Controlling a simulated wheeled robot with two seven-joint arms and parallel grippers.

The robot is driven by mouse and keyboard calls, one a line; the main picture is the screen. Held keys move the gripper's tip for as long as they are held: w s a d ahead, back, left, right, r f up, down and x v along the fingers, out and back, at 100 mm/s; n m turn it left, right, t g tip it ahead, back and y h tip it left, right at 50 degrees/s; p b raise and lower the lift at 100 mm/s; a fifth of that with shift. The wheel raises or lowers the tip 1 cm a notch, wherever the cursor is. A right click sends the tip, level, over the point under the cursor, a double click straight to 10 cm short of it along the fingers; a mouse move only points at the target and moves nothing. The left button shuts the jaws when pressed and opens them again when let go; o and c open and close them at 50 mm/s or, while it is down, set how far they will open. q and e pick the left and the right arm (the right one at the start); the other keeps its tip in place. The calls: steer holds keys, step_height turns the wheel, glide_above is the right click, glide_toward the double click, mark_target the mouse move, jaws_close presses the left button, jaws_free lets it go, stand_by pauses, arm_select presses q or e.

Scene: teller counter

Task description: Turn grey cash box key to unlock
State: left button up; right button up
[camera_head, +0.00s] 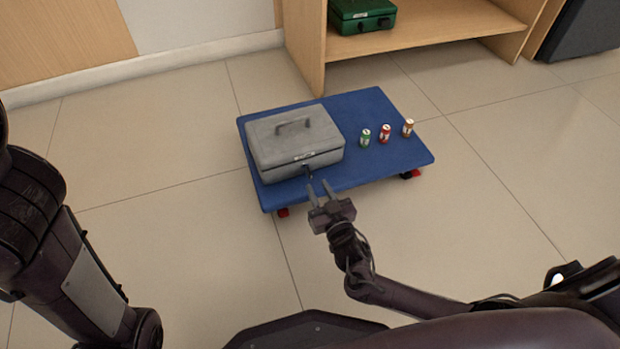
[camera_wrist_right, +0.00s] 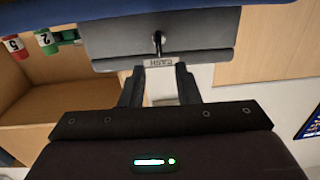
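The grey cash box (camera_head: 285,148) sits shut on the blue wheeled platform (camera_head: 375,105), its handle on the lid and its lock side facing me. The small dark key (camera_head: 307,171) sticks out of the lock low on that side. The key (camera_wrist_right: 158,42) and the CASH label (camera_wrist_right: 159,62) also show in the right wrist view, where the box (camera_wrist_right: 205,45) appears upside down. My right gripper (camera_head: 318,186) is open and empty just in front of the key, its fingers apart, and it also shows in the right wrist view (camera_wrist_right: 160,80). My left gripper is not in view.
A green can (camera_head: 365,137), a red can (camera_head: 385,133) and an orange-brown can (camera_head: 408,128) stand on the platform right of the box. A green box (camera_head: 361,15) lies on the wooden shelf (camera_head: 430,33) behind. The tiled floor around the platform is clear.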

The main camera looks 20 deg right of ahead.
mark_target(311, 174)
steer(key=w+b, duration=0.1)
steer(key=w, duration=0.1)
steer(key=w+b, duration=0.1)
steer(key=w, duration=0.2)
steer(key=shift+w+a+f+b, duration=0.1)
steer(key=shift+a+f+b, duration=0.05)
steer(key=shift+b, duration=0.15)
steer(key=shift+w, duration=0.45)
steer(key=shift+c, duration=0.3)
jaws_close()
